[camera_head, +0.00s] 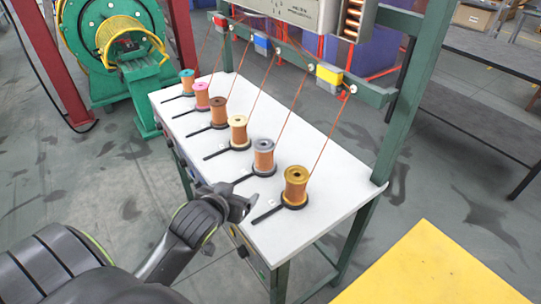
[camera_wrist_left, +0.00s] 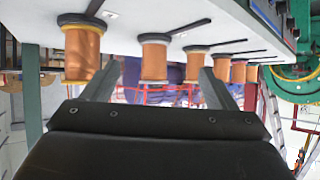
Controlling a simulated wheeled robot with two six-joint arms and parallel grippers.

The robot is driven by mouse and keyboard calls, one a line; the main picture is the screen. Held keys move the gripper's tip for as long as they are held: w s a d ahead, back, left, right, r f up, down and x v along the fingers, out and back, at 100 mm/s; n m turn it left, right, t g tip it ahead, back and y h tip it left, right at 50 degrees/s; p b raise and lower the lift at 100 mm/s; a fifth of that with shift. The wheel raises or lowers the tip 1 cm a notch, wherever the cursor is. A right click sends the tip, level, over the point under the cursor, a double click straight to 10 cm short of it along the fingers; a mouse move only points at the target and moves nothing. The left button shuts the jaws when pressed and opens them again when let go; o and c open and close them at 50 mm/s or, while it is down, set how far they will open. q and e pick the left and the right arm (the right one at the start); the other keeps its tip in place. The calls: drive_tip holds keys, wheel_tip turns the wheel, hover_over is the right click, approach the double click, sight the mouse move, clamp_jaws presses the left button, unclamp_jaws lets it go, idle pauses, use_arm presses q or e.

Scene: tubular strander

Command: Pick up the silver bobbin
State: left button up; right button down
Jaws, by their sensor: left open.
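The silver bobbin (camera_head: 264,157) has a grey flange and copper-coloured windings. It stands upright on a black handled base on the white table, between the cream bobbin (camera_head: 239,132) and the gold bobbin (camera_head: 295,187). My left gripper (camera_head: 245,203) is open and empty at the table's near edge, short of the silver bobbin and apart from it. In the left wrist view, which is upside down, the silver bobbin (camera_wrist_left: 154,58) appears ahead between the two open fingers (camera_wrist_left: 160,82), with the gold bobbin (camera_wrist_left: 82,52) to its left. My right gripper is not in view.
The white table (camera_head: 325,215) also bears brown, pink and teal-topped bobbins in a row. Thin copper wires rise from the bobbins to a green frame (camera_head: 411,90) behind. A yellow surface (camera_head: 435,270) lies at lower right. Black handles point toward the near edge.

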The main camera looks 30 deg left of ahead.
use_arm(q)
drive_tip(key=t, duration=0.2)
approach(262, 153)
drive_tip(key=x, duration=0.8)
drive_tip(key=shift+s+f, duration=0.1)
drive_tip(key=shift+a+x, duration=0.15)
drive_tip(key=shift+x, duration=1.3)
drive_tip(key=shift+a+x, duration=0.1)
drive_tip(key=shift+x, duration=1.35)
drive_tip(key=shift+c, duration=0.3)
drive_tip(key=c, duration=1.4)
drive_tip(key=shift+c, duration=0.7)
